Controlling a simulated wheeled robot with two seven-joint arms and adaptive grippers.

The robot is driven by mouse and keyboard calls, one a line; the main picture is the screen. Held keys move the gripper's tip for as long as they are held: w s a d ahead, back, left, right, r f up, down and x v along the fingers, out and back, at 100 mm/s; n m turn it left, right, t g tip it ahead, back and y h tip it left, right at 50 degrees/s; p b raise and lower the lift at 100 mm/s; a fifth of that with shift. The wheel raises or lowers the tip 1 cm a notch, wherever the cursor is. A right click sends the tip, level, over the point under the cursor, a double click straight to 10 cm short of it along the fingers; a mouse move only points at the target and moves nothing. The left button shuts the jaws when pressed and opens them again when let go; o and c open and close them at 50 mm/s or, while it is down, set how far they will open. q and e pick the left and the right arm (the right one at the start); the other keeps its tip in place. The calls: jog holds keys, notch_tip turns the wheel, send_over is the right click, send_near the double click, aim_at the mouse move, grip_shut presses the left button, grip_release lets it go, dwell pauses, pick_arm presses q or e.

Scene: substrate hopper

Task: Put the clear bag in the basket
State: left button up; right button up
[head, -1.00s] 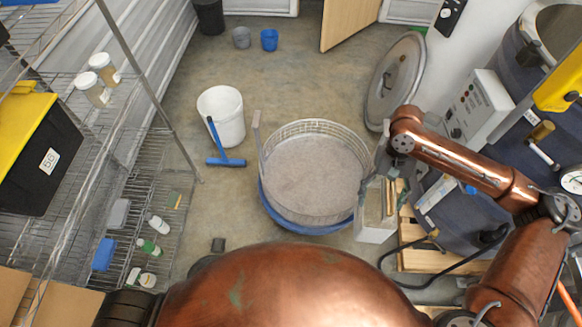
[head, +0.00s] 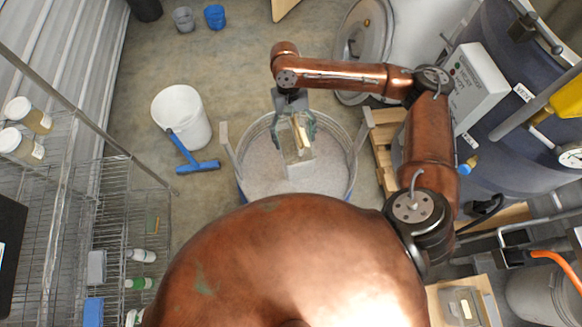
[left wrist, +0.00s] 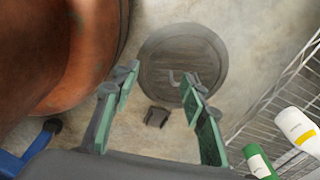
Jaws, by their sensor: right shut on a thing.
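My right gripper (head: 296,122) is shut on the clear bag (head: 298,158), a see-through pouch with a yellowish strip inside. In the head view the bag hangs over the basket (head: 352,168), a round wire basket in a blue tub, with upright handles and pale grey grain inside. The bag's lower end overlaps the grain; I cannot tell whether it touches. My left gripper (left wrist: 160,80) shows only in the left wrist view. It is open and empty, above the floor near a round drain cover (left wrist: 182,58).
A white bucket (head: 182,115) and a blue squeegee (head: 195,165) are left of the basket. A wire shelf (head: 100,190) with bottles lines the left. A wooden pallet (head: 384,140) and dark tank stand right. A similar clear packet (head: 462,305) lies in a box at lower right.

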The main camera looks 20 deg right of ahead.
jog(key=w+a+f+m+t+y+b, duration=0.15)
jog(key=a+f+m, duration=0.3)
jog(key=f, duration=0.55)
jog(key=w+a+f+m+t+y+b, duration=0.1)
jog(key=w+a+f+m+y, duration=0.15)
jog(key=f+m, duration=0.5)
notch_tip(320, 180, down, 17)
jog(key=s+d+m+t+b, duration=0.1)
jog(key=s+d+m+t, duration=0.15)
jog(key=m, duration=0.45)
pick_arm(q)
jog(key=s+f+b, duration=0.2)
jog(key=f+b, duration=0.2)
jog(key=f, duration=0.2)
jog(key=s+f+g+b, duration=0.1)
jog(key=s+f+b, duration=0.2)
jog(key=f+b, duration=0.2)
jog(key=shift+s+f, duration=0.3)
jog(key=shift+f, duration=0.75)
pick_arm(e)
jog(key=w+d+f, duration=0.2)
jog(key=w+f, duration=1.1)
jog(key=w, duration=0.1)
jog(key=shift+w+m+t, duration=0.15)
jog(key=shift+m+t, duration=0.15)
jog(key=shift+t, duration=0.1)
jog(key=shift+f, duration=0.25)
jog(key=o, duration=2.1)
jog(key=shift+s+d+f, duration=0.1)
jog(key=shift+s, duration=0.1)
